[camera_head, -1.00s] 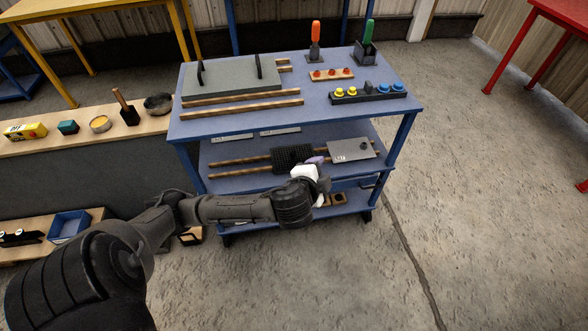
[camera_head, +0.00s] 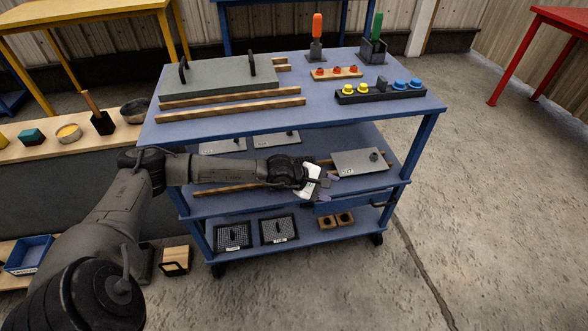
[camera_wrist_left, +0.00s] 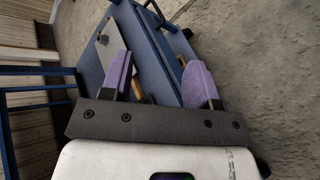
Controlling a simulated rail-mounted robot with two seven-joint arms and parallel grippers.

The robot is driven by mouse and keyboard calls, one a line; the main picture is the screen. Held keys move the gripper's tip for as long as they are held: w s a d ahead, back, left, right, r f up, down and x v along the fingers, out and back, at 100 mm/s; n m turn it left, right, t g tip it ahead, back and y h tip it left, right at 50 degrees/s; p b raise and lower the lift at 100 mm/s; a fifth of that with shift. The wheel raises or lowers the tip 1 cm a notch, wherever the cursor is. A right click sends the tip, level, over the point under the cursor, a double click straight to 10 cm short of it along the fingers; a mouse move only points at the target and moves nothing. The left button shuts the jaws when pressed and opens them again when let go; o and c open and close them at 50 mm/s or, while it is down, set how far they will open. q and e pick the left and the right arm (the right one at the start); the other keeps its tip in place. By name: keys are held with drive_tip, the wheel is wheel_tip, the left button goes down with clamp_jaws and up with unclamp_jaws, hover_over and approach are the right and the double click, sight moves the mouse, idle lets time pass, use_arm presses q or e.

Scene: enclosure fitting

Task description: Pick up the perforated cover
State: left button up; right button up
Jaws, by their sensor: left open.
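Two dark perforated covers, each with a small knob or handle, lie on the bottom shelf of the blue cart: a left perforated cover (camera_head: 232,237) and a right perforated cover (camera_head: 279,230). Each has a label at its front edge, too small to read. My left gripper (camera_head: 330,189) is open and empty at the front of the middle shelf, above and to the right of both covers. Its purple fingers stand apart in the left wrist view (camera_wrist_left: 160,75), where no perforated cover can be made out. My right gripper is not in view.
Plain grey plates (camera_head: 358,163) with knobs lie on the middle shelf (camera_head: 194,210), close above the covers. Wooden blocks (camera_head: 336,220) sit right of them on the bottom shelf (camera_head: 310,238). The cart top holds a large grey lid (camera_head: 220,76). Open floor lies to the right.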

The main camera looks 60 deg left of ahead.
use_arm(q)
drive_tip(key=s+a+f+m+g+y, duration=0.7)
drive_tip(key=s+a+m+y, duration=0.1)
drive_tip(key=a+m, duration=0.35)
drive_tip(key=shift+n, duration=0.35)
drive_tip(key=w+a+b, duration=0.4)
drive_tip(key=w+a, duration=0.4)
drive_tip(key=shift+r+b, duration=0.1)
drive_tip(key=shift+b, duration=0.3)
drive_tip(key=shift+w+a, duration=0.25)
drive_tip(key=shift+a, duration=0.15)
drive_tip(key=b+x, duration=0.3)
drive_tip(key=x, duration=0.1)
drive_tip(key=shift+s+d, duration=0.1)
drive_tip(key=shift+a+f, duration=0.2)
drive_tip(key=shift+f, duration=0.2)
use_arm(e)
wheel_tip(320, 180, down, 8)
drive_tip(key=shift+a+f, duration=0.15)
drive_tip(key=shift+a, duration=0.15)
